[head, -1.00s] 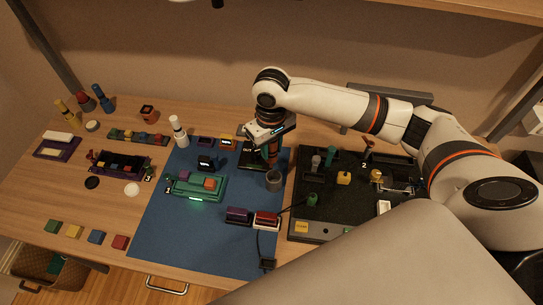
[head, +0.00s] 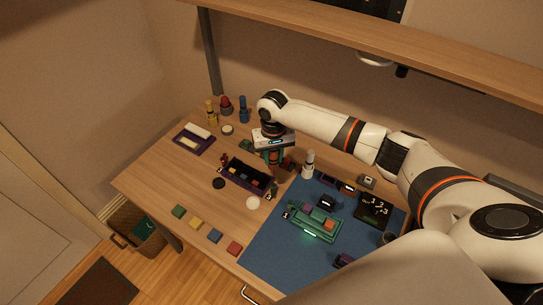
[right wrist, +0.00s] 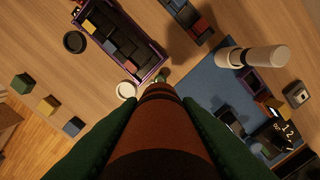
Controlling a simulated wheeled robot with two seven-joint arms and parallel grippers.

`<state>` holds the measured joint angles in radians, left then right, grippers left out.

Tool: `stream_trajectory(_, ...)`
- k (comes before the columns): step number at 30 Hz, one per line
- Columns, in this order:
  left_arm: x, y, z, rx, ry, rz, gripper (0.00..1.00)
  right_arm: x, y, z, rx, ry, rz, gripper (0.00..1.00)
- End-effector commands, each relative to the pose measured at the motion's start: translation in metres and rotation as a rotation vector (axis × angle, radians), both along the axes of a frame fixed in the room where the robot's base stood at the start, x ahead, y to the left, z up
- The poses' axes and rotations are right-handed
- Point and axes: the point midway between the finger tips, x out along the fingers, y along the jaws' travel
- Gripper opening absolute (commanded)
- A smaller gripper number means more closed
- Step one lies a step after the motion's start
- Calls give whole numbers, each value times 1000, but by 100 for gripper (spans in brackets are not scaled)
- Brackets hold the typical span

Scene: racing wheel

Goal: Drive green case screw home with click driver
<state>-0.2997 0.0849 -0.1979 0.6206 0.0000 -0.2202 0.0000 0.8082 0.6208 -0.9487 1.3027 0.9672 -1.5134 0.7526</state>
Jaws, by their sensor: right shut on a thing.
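The green case (head: 316,224) lies on the blue mat (head: 275,243) in the head view, with a glowing green strip on its front and small coloured blocks on top. I cannot make out its screw. My right gripper (head: 274,158) is up and left of the case, beside the purple tray. It is shut on a brown-orange cylindrical tool, seemingly the click driver (right wrist: 160,125), which fills the space between the green fingers in the right wrist view. The tool's tip is mostly hidden. My left gripper is not in view.
The purple tray (head: 231,178) of coloured blocks is just left of my right gripper. A white bottle (head: 308,164) stands to its right. A white disc (head: 253,203) and a black disc (head: 218,184) lie nearby. Several coloured cubes line the front edge. A dark numbered pad (head: 374,210) lies right.

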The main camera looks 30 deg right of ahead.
Motion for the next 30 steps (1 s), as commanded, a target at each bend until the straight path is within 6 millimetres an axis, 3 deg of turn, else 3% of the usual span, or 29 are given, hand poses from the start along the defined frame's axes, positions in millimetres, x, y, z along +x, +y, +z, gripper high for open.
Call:
stream_trajectory(12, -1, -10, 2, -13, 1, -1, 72, 1, -1, 0, -1, -1, -6, 2)
stream_trajectory(18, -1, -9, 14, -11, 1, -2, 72, 1, 0, 3, 1, 0, -5, 2)
stream_trajectory(30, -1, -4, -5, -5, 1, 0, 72, 0, -1, -41, 0, 0, -6, 2)
